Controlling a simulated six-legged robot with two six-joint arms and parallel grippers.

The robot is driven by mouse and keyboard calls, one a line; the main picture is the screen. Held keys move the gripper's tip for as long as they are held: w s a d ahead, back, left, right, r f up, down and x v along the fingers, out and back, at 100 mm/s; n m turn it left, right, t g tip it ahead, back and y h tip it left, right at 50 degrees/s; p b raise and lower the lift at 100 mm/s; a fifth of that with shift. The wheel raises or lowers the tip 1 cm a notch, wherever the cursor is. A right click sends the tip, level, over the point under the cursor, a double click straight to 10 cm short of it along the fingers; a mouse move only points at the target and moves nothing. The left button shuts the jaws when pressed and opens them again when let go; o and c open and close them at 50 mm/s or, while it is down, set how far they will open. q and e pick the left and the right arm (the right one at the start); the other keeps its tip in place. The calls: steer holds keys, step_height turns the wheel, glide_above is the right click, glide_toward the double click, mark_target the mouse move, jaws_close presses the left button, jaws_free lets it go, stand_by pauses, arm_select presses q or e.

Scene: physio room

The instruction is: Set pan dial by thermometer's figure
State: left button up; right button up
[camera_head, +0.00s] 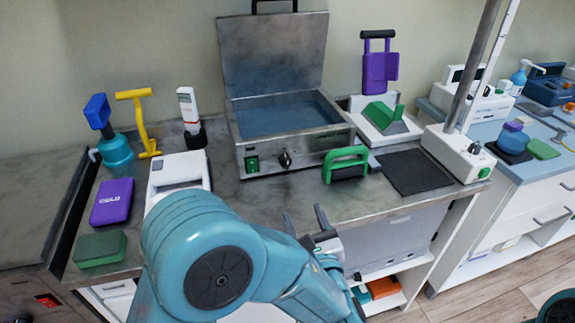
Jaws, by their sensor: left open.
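The steel pan (290,117) stands on the counter with its lid (272,55) raised, showing a bluish, water-like surface inside. Its black dial (285,160) is on the front panel, right of a green switch (251,164). The dial's setting is too small to read. The thermometer (188,106), white and red, stands upright in a black holder left of the pan; its figure is not legible. My left gripper (306,220) is open and empty, in front of the counter's front edge, below and apart from the dial. My right gripper is out of view.
A green handle (346,163) stands close to the dial's right, beside a dark mat (412,171). A white box (178,176), a purple cold pack (112,202) and a green block (100,248) lie left. A white unit with a pole (459,153) stands right.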

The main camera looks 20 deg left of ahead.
mark_target(287, 166)
arm_select(q)
steer(key=shift+w+a+r, duration=0.1)
steer(key=shift+w+a, duration=0.05)
steer(key=shift+w, duration=0.2)
steer(key=shift+w+a+r, duration=0.1)
steer(key=shift+w+a, duration=0.1)
steer(key=p+x, duration=0.1)
steer(key=x, duration=1.4)
steer(key=shift+w+d+r+p, duration=0.15)
steer(key=shift+w+p, duration=0.1)
steer(key=shift+p, duration=0.15)
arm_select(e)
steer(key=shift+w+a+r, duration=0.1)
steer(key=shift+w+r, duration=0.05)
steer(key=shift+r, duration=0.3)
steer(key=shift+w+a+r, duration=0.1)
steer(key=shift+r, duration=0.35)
arm_select(q)
steer(key=c, duration=1)
